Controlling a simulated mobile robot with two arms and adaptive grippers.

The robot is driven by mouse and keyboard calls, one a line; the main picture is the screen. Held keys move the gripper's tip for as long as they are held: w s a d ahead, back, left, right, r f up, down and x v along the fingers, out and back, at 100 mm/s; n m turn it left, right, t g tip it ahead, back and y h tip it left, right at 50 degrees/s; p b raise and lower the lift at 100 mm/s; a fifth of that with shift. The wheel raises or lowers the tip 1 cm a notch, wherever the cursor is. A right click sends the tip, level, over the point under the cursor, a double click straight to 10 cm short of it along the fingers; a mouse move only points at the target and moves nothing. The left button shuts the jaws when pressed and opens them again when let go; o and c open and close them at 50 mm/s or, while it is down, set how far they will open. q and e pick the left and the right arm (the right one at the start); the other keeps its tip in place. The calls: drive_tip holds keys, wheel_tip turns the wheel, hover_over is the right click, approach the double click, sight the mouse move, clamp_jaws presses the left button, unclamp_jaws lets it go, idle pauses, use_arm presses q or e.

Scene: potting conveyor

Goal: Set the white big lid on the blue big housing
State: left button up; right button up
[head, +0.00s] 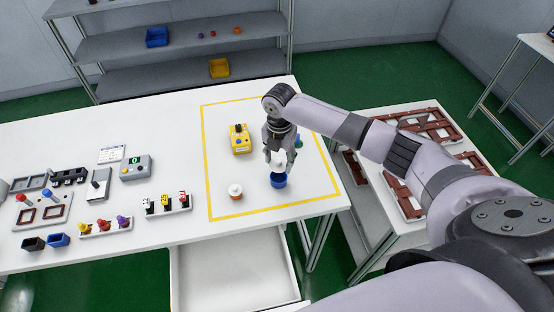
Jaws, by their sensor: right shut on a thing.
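The blue big housing (278,182) stands on the white table inside the yellow-outlined area, near its front right. My right gripper (278,166) points down just above the blue housing. It is shut on the white big lid (276,164), which is small in the picture and partly hidden by the fingers. I cannot tell whether the lid touches the housing. My left gripper is not in view.
An orange housing with a white top (235,192) stands to the left. A yellow box-like device (240,139) is farther back. Racks and small parts fill the table's left side. An open drawer (235,275) juts out in front.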

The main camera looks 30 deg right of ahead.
drive_tip(key=shift+r, duration=0.1)
drive_tip(key=shift+p, duration=0.3)
drive_tip(key=shift+f+b, duration=1.25)
drive_tip(key=shift+f, duration=1.35)
drive_tip(key=shift+p, duration=0.35)
drive_tip(key=shift+f, duration=0.35)
drive_tip(key=o, duration=0.8)
